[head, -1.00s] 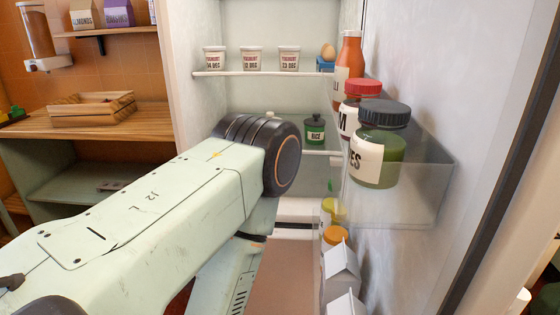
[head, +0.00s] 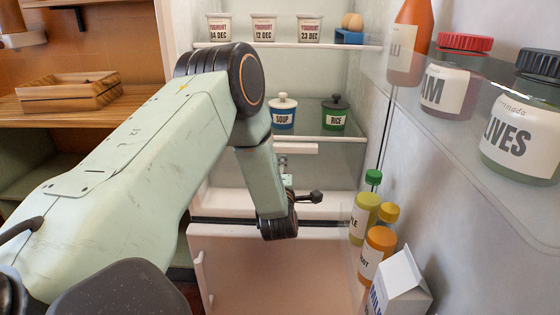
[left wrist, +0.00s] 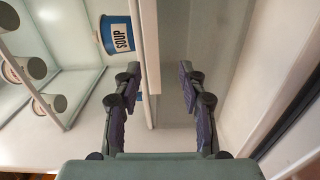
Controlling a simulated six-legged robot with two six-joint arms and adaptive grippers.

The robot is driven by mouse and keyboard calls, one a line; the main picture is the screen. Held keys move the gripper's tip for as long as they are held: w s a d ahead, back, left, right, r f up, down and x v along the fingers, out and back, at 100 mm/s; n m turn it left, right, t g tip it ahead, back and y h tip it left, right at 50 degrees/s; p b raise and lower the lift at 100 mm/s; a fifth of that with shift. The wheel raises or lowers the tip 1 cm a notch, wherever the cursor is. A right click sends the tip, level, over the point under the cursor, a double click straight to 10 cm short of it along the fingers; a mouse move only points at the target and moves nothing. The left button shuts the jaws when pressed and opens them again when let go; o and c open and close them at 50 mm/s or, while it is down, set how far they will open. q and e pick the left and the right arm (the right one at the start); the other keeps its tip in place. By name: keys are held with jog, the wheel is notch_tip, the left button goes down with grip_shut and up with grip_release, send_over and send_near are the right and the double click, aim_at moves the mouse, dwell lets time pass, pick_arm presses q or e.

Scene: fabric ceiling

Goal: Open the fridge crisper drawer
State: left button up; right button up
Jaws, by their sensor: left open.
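The crisper drawer (head: 325,172) looks like the pale translucent front below the fridge shelf with the soup and rice jars. A short white bar (head: 297,149), apparently its handle, shows just under that shelf's edge. My left arm reaches into the fridge from the left. Its gripper is mostly hidden by the forearm in the head view. In the left wrist view my left gripper (left wrist: 159,72) is open, with nothing visibly held. The shelf edge (left wrist: 146,50) runs between its fingers, nearer the left one. I cannot tell whether a finger touches the drawer. My right gripper is not in view.
Soup (head: 284,113) and rice (head: 334,113) jars stand on the shelf above. The open door at right holds jars (head: 524,125), bottles (head: 377,250) and a carton (head: 400,285). A white panel (head: 280,270) with a side handle lies below. A wooden counter (head: 140,100) stands left.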

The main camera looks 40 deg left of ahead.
aim_at(285, 151)
pick_arm(q)
jog(key=shift+n, duration=0.3)
jog(key=x, duration=0.2)
jog(key=b+x, duration=0.1)
jog(key=x, duration=0.3)
jog(key=shift+w+a+r, duration=0.15)
jog(key=shift+w+r, duration=0.1)
jog(key=shift+r, duration=0.15)
jog(key=shift+w+a+r+b, duration=0.15)
jog(key=shift+w+b, duration=0.15)
jog(key=shift+w, duration=0.55)
jog(key=shift+s+a, duration=0.15)
jog(key=shift+a, duration=0.15)
jog(key=shift+d, duration=0.2)
jog(key=shift+c, duration=1.2)
grip_shut()
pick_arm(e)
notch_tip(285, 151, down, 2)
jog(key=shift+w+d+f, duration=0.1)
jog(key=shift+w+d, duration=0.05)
pick_arm(q)
jog(key=shift+a, duration=0.1)
